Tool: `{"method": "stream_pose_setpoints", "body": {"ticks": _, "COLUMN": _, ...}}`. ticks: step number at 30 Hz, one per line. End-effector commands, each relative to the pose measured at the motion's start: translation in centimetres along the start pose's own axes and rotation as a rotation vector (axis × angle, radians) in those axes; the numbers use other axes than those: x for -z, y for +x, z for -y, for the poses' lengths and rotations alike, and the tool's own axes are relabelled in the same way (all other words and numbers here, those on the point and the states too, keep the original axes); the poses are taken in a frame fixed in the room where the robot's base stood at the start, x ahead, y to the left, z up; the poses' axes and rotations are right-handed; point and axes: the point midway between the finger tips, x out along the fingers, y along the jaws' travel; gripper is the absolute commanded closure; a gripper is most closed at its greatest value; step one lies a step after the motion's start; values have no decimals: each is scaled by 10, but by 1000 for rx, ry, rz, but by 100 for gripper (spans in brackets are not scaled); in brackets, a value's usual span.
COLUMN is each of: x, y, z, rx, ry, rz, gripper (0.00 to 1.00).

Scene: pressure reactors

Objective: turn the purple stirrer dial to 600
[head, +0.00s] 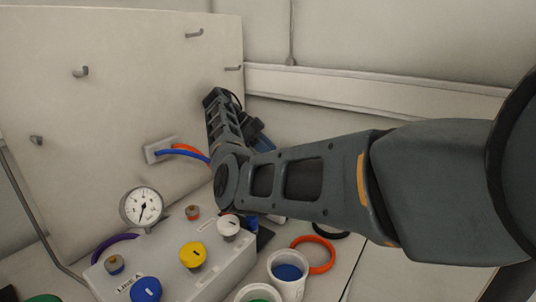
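No purple stirrer dial can be made out in the head view. A purple ring or hose (113,246) shows behind the left end of a white box (215,262), partly hidden by it. The box carries a blue knob (146,289), a yellow knob (193,255) and a white knob (228,226). My arm reaches in from the right and bends above the right end of the box. My gripper cannot be made out; the arm links hide what lies behind them.
A round gauge (141,207) stands behind the box. A white cup with blue contents (288,283) and an orange ring (313,255) are to its right. A pale panel (110,90) with hooks stands behind. Red and blue hoses leave a wall plate (160,150).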

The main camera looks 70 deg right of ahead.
Motion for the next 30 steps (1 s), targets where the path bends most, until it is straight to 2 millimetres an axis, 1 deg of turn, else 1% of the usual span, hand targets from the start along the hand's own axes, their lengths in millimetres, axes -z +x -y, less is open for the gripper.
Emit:
{"method": "stream_pose_setpoints", "body": {"ticks": 9, "x": 0, "y": 1, "z": 1, "rx": -59, "ry": 55, "rz": 1, "gripper": 84}}
{"method": "stream_pose_setpoints", "body": {"ticks": 22, "x": -1, "y": 2, "z": 0, "rx": -66, "ry": 61, "rz": 0, "gripper": 84}}
{"method": "stream_pose_setpoints", "body": {"ticks": 23, "x": -1, "y": 2, "z": 0, "rx": -66, "ry": 61, "rz": 1, "gripper": 52}}
{"method": "stream_pose_setpoints", "body": {"ticks": 30, "x": 0, "y": 1, "z": 1, "rx": -64, "ry": 61, "rz": 0, "gripper": 29}}
